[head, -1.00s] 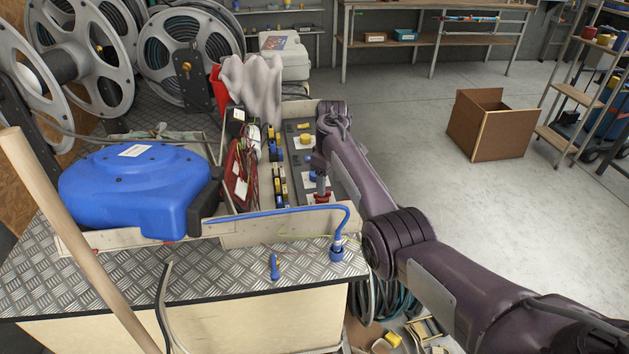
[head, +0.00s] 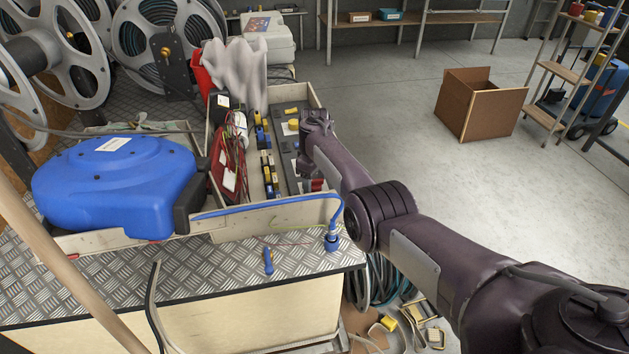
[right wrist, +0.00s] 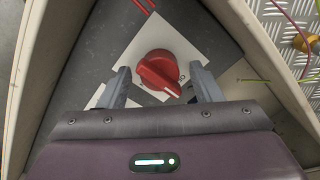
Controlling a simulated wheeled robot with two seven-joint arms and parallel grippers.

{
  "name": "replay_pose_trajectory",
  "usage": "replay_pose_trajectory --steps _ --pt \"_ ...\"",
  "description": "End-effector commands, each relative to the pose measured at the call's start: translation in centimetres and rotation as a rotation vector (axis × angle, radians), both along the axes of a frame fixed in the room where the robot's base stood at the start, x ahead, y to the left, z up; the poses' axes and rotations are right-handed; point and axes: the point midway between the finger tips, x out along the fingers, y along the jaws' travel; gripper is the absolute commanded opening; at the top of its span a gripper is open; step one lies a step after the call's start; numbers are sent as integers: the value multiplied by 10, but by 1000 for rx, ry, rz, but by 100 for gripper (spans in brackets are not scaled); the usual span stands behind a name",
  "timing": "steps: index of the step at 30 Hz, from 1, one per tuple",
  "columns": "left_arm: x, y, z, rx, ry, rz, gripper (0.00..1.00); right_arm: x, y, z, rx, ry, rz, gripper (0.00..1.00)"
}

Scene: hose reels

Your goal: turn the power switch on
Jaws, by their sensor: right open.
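The power switch is a red rotary knob (right wrist: 158,70) on a white plate (right wrist: 188,47), fixed to a dark grey panel (right wrist: 98,42) in the right wrist view. A short white line on the knob points to the lower right; the small print on the plate is too small to read surely. My right gripper (right wrist: 160,80) is open, with one grey finger on each side of the knob. Whether the fingers touch it I cannot tell. In the head view my right gripper (head: 311,176) is at the right part of the open box, and its wrist hides most of the switch. My left gripper is not in view.
The box (head: 262,222) has raised pale walls close around the right gripper. Wires and a red pouch lie inside. A blue hose reel (head: 112,185) stands left on the checker-plate bench (head: 200,266). A blue hose fitting (head: 332,240) stands at the front. Open floor lies right.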

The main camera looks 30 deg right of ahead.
Motion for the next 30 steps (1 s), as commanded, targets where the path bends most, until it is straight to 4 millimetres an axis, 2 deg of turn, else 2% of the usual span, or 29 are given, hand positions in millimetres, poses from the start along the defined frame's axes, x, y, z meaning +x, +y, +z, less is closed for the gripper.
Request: replay_pose_trajectory --steps 4,12,15,23,30 --pt "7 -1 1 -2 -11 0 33 0 0 0 0 0 0 59" --pt "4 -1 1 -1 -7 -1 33 0 0 1 0 0 0 23" --pt "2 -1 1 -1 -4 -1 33 0 0 1 0 0 0 14" --pt "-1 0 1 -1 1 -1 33 0 0 1 0 0 -33 14" --pt "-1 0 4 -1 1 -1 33 0 0 2 1 0 -161 14"
